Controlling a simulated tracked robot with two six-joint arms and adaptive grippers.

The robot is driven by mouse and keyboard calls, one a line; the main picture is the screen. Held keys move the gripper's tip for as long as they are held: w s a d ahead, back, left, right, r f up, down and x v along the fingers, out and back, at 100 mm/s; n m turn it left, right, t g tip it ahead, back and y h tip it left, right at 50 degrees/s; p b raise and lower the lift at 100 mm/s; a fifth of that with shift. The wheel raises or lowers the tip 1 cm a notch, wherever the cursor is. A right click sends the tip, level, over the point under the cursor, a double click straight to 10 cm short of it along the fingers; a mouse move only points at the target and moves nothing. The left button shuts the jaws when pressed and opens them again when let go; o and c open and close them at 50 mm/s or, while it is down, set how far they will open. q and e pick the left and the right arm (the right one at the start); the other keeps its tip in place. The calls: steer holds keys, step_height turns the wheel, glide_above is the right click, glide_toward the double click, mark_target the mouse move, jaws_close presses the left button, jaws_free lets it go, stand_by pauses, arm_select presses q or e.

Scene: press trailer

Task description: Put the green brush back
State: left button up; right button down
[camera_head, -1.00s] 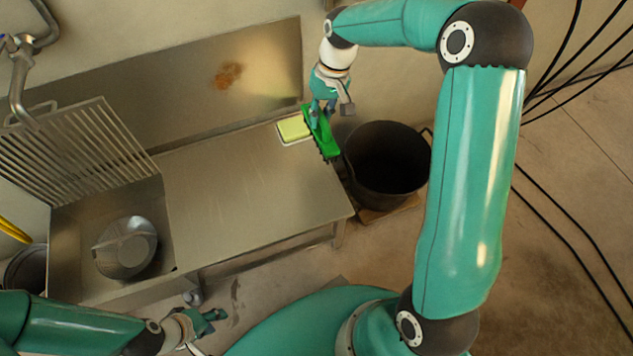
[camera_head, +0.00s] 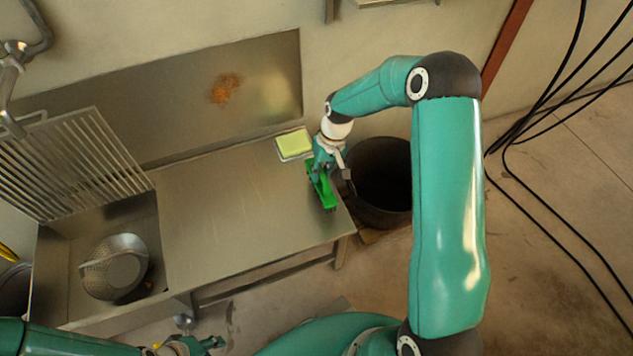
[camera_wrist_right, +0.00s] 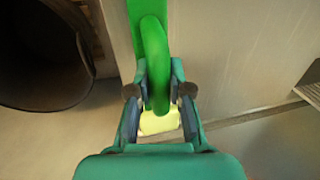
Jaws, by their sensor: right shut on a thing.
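The green brush (camera_head: 322,190) is at the right end of the steel worktop (camera_head: 240,215), near its edge. My right gripper (camera_head: 322,170) is shut on it from above. In the right wrist view the fingers of my right gripper (camera_wrist_right: 158,95) close around the brush's curved green handle (camera_wrist_right: 153,50). I cannot tell whether the brush touches the worktop. My left gripper (camera_head: 190,346) is low at the picture's bottom edge, partly cut off, and its jaws are too small to read.
A yellow-green sponge in a pale tray (camera_head: 294,144) lies at the worktop's back right corner. A dark pot (camera_head: 385,185) stands right of the worktop. A sink with a metal colander (camera_head: 115,268) and a slatted rack (camera_head: 75,165) are at left. The worktop's middle is clear.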

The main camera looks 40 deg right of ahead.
steer(key=shift+f, duration=1.4)
steer(key=shift+f+b, duration=0.1)
steer(key=shift+b, duration=0.2)
steer(key=c, duration=1.1)
jaws_free()
step_height(320, 180, up, 11)
steer(key=d+p, duration=0.2)
steer(key=p, duration=0.2)
steer(key=s+a+f+y, duration=0.1)
steer(key=s+a+f, duration=0.5)
steer(key=a+f, duration=0.45)
steer(key=shift+n+y, duration=0.4)
steer(key=s+a+f, duration=0.2)
steer(key=s+a, duration=0.2)
steer(key=s+a+f, duration=0.1)
steer(key=s+a, duration=0.3)
steer(key=s, duration=0.1)
steer(key=s+a+f, duration=0.2)
steer(key=s+a, duration=0.1)
steer(key=s, duration=0.1)
steer(key=shift+s+a+f, duration=0.3)
steer(key=shift+s+a, duration=0.05)
steer(key=shift+a, duration=0.05)
